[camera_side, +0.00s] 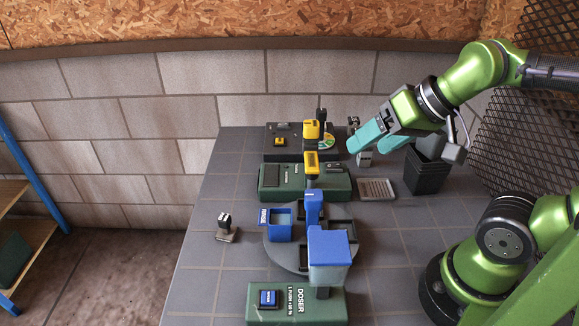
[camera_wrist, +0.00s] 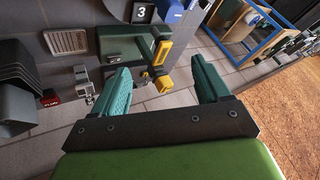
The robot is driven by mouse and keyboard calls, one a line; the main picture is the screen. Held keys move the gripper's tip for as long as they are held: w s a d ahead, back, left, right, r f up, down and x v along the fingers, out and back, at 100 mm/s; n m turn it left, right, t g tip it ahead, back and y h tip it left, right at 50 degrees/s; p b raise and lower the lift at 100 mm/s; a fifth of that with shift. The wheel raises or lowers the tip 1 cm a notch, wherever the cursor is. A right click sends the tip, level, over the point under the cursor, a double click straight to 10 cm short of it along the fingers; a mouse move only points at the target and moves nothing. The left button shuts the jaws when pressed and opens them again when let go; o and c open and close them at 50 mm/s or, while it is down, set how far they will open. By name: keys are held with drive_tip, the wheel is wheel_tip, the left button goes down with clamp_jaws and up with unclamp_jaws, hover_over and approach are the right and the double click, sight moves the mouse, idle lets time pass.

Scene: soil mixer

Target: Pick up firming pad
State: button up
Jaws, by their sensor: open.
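I cannot tell for sure which thing is the firming pad. A small grey block with a dark upright handle (camera_side: 226,230) stands alone at the table's left edge, far from my gripper. Another small pale grey block (camera_side: 364,158) stands just below my fingers in the side view. In the wrist view a small grey metal piece (camera_wrist: 83,80) sits left of the left finger. My gripper (camera_side: 367,149) has teal fingers, is open and hangs over the back right of the table. The wrist view also shows the open gripper (camera_wrist: 157,68), with nothing held between its fingers.
A dark bin (camera_side: 427,173) stands right of my gripper. A grey slotted tray (camera_side: 376,189) lies in front. Green machine bases (camera_side: 275,182) with a yellow spout (camera_side: 312,160), a round turntable (camera_side: 290,257) and a blue hopper (camera_side: 329,250) fill the middle. The table's left strip is mostly clear.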

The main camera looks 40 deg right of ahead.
drive_tip(key=n+g+h, duration=0.2)
drive_tip(key=n+g, duration=0.5)
drive_tip(key=n, duration=0.3)
hover_over(222, 216)
wheel_tip(222, 216, down, 8)
drive_tip(key=r, duration=0.1)
drive_tip(key=f, duration=1.1)
drive_tip(key=shift+w+d+f, duration=0.15)
drive_tip(key=shift+w+f, duration=0.05)
drive_tip(key=shift+f, duration=0.15)
drive_tip(key=shift+s+f, duration=0.15)
drive_tip(key=shift+f, duration=1.25)
drive_tip(key=shift+s+f, duration=0.1)
drive_tip(key=shift+f, duration=1.25)
